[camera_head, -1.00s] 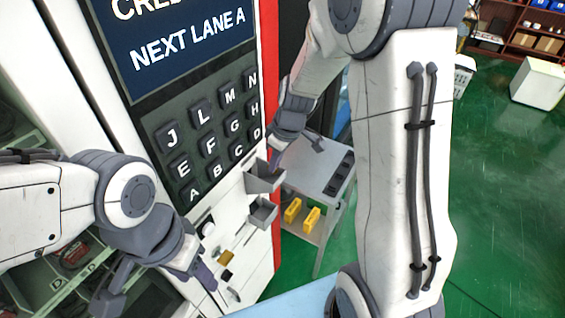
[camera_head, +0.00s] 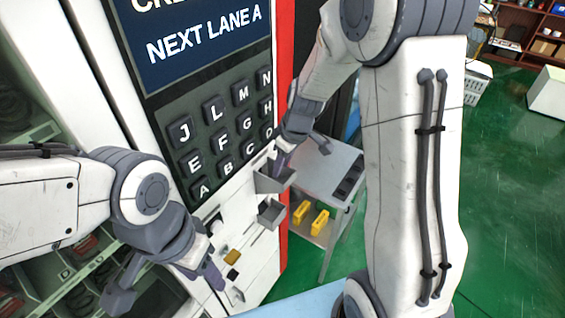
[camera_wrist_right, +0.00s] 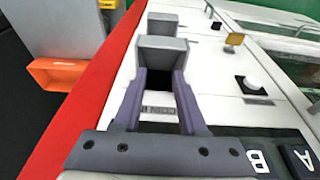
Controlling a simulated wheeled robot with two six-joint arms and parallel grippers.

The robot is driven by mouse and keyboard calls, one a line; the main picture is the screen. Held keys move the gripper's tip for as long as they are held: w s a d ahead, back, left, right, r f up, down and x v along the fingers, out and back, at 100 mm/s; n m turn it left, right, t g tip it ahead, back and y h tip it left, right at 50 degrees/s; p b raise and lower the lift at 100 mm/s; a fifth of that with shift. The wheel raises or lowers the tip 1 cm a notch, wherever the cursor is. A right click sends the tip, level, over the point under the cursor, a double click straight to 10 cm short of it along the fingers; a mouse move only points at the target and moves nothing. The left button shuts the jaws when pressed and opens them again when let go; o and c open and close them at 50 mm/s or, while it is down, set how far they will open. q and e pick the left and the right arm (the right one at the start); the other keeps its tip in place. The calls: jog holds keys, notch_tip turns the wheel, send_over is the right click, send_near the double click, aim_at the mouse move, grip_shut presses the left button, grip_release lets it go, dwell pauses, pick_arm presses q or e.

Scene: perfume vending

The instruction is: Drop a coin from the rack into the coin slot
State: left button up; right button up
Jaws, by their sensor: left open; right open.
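My right gripper (camera_head: 281,158) is open at the upper grey box (camera_head: 274,180) on the white front of the vending machine. In the right wrist view its two purple fingers (camera_wrist_right: 159,95) stand apart on either side of this box (camera_wrist_right: 163,48), with a dark opening between them. A small label that seems to read COIN (camera_wrist_right: 158,111) lies between the fingers. No coin is clearly visible, and I cannot tell the rack from the slot. My left gripper (camera_head: 213,276) is open, low before the machine, near a small yellow-brown part (camera_head: 232,257).
A second grey box (camera_head: 271,214) is fixed below the first. The letter keypad (camera_head: 222,135) and screen (camera_head: 200,40) are above. A grey cart (camera_head: 330,170) with yellow items (camera_head: 319,222) stands right of the machine's red edge (camera_head: 284,60). Green floor is open at right.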

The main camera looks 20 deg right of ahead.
jog(key=b+v, duration=0.2)
jog(key=v, duration=0.8)
jog(key=shift+r, duration=0.25)
jog(key=shift+s+a, duration=0.1)
dwell(0.4)
